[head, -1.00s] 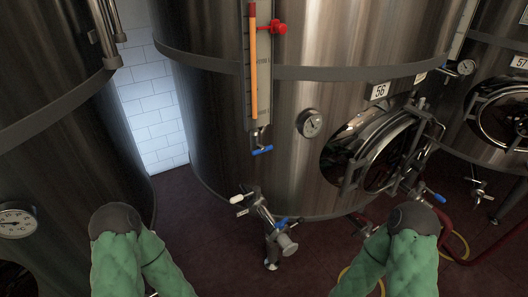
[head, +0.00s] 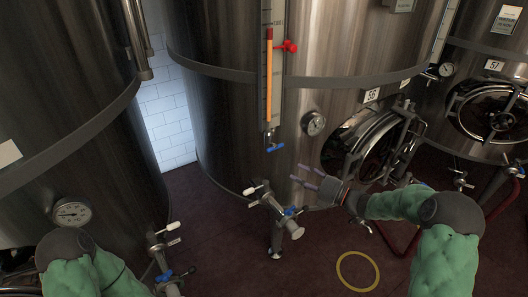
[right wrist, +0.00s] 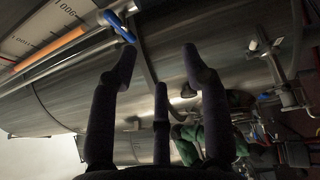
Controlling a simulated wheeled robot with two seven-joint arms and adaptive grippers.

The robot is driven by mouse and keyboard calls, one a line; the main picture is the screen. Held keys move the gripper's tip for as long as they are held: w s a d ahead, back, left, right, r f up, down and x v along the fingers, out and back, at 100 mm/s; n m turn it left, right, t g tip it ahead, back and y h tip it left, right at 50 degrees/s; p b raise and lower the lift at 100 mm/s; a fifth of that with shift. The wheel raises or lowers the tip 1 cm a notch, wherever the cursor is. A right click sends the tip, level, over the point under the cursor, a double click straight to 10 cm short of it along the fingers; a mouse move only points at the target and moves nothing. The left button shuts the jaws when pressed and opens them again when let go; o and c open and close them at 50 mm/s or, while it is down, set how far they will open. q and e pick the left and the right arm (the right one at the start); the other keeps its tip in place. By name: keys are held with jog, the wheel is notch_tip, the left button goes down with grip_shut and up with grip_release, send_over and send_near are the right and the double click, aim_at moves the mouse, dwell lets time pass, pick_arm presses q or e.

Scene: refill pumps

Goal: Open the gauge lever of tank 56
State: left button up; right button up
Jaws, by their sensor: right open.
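In the right wrist view the spread fingers (right wrist: 160,62) show, with the blue lever (right wrist: 118,25) beyond the left fingertip. My left gripper is out of view.
A valve with a blue handle (head: 290,212) stands low, below my right gripper. The round hatch (head: 365,142) is to the right. Tank 57 (head: 490,50) stands farther right, another tank (head: 60,130) at left. A yellow ring (head: 357,271) lies on the dark floor.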

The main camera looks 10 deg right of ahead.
jog(key=m+t, duration=0.1)
jog(key=t, duration=0.1)
send_near(277, 148)
jog(key=s+d, duration=0.1)
jog(key=b+x, duration=0.2)
jog(key=x, duration=0.8)
jog(key=shift+w+a, duration=0.25)
jog(key=shift+c, duration=0.3)
grip_shut()
